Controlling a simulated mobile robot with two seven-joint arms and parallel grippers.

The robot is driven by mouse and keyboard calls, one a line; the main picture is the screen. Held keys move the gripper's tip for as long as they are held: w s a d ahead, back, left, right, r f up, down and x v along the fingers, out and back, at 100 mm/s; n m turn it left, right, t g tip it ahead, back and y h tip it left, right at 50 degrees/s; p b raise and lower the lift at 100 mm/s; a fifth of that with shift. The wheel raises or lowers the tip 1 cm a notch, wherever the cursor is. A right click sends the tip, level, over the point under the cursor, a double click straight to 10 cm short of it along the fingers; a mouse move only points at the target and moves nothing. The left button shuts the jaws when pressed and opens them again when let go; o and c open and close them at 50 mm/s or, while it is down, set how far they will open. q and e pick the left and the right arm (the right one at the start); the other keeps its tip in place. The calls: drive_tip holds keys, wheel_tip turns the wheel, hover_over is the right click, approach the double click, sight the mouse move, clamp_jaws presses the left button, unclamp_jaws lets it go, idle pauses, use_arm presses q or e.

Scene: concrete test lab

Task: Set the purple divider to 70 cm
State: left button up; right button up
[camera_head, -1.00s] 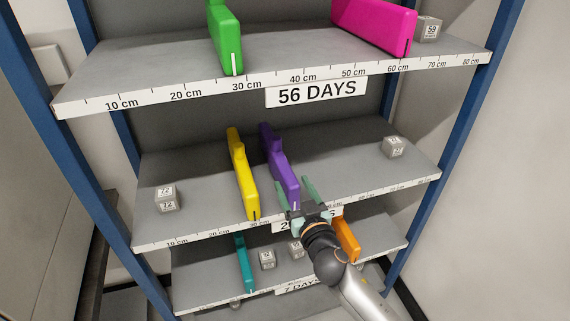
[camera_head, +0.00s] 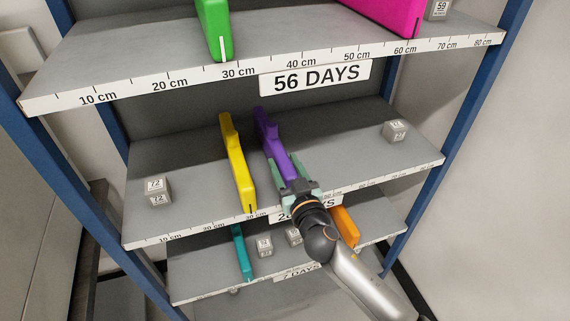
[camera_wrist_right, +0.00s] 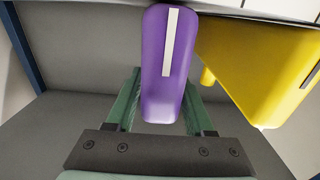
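The purple divider (camera_head: 270,140) stands on the middle shelf (camera_head: 350,150), just right of the yellow divider (camera_head: 238,165). Its lower front is hidden by my right gripper (camera_head: 293,170) in the head view. In the right wrist view the purple divider (camera_wrist_right: 165,65), with a white stripe on its front, sits between the two green fingers of my right gripper (camera_wrist_right: 160,105). The fingers are spread, one on each side, with a narrow gap visible at the left finger. The middle shelf's scale is small, and its right-hand numbers are hard to read. My left gripper is not in view.
The shelf between the purple divider and the right cube is clear. The upper shelf (camera_head: 150,65) overhangs; an orange divider (camera_head: 344,226) is below.

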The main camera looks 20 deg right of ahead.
clamp_jaws()
idle(1.1)
